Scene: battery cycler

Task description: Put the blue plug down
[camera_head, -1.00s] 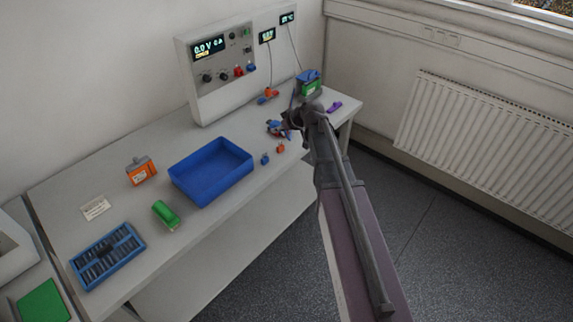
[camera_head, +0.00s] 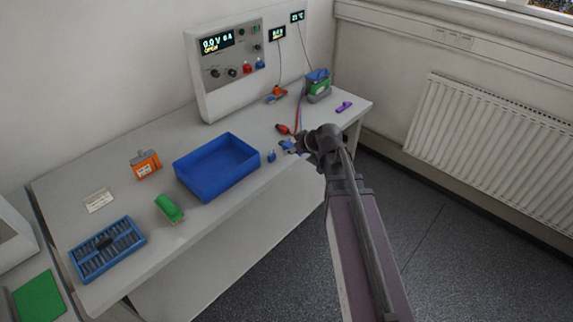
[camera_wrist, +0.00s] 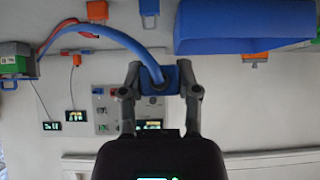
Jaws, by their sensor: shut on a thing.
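The blue plug (camera_wrist: 158,78) is between the two fingers of my gripper (camera_wrist: 160,82) in the wrist view, with a thick blue cable curving away to the left. In the head view the blue plug (camera_head: 288,145) shows at the tip of my gripper (camera_head: 301,146), near the table's front edge. My gripper is shut on it. The gap between plug and tabletop cannot be judged. A red plug (camera_head: 283,129) lies on the table just behind, its red lead running to the battery in its holder (camera_head: 318,88).
A small blue piece (camera_head: 271,156) stands just left of the gripper, beside the blue bin (camera_head: 217,168). The cycler panel (camera_head: 228,65) stands at the back. A purple item (camera_head: 344,107) lies at the right end. An orange battery (camera_head: 145,163) and green cell (camera_head: 169,208) are left.

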